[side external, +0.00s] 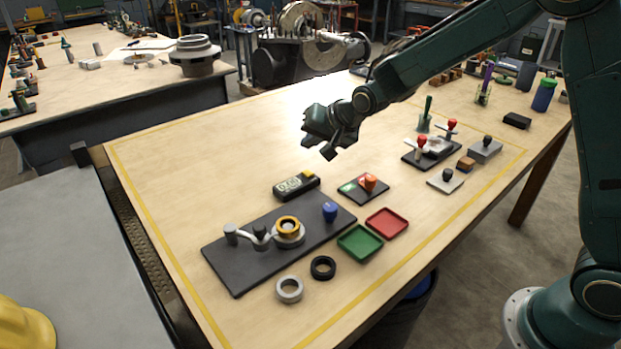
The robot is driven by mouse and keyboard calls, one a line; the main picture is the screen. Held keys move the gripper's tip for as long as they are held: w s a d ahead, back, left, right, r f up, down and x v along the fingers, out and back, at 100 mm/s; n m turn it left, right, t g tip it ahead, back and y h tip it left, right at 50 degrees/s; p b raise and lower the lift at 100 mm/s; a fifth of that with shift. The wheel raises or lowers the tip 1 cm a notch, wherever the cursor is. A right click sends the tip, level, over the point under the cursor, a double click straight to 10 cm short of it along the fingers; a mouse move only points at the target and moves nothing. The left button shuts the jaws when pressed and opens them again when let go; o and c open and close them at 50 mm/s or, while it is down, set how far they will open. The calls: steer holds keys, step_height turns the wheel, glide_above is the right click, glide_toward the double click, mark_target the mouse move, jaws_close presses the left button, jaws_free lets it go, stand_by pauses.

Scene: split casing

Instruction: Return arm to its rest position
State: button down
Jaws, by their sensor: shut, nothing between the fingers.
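My gripper (330,150) is at the end of my dark green arm, above the middle of the wooden workbench (190,165). It is shut and empty and touches nothing. Below it and a little left is a black base plate (235,275) with a grey casing assembly, a brass-coloured ring (288,225) on top and a blue knob (330,211). A dark plate with an orange-red knob (370,182) lies below and to the right of my gripper. The finger gap is too small to make out.
A green tray (360,243), a red tray (387,223), a black ring (323,267) and a grey ring (289,289) lie at the front. A meter-like box (296,186) lies behind the base plate. Red-knobbed fixtures (421,143) stand right. The left bench area is clear.

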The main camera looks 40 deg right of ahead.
steer(key=s+d+r+n+g, duration=0.15)
steer(key=s+r, duration=0.25)
steer(key=s, duration=0.5)
steer(key=s+d+r+n, duration=0.15)
steer(key=s+r, duration=0.25)
steer(key=s, duration=0.5)
steer(key=s+d+r+n+g, duration=0.1)
steer(key=s+r+n, duration=0.25)
steer(key=s, duration=0.55)
steer(key=s+d+n+g+h, duration=0.1)
steer(key=s, duration=0.9)
steer(key=shift+s+f, duration=0.3)
steer(key=shift+s, duration=0.1)
steer(key=c, duration=2.2)
jaws_free()
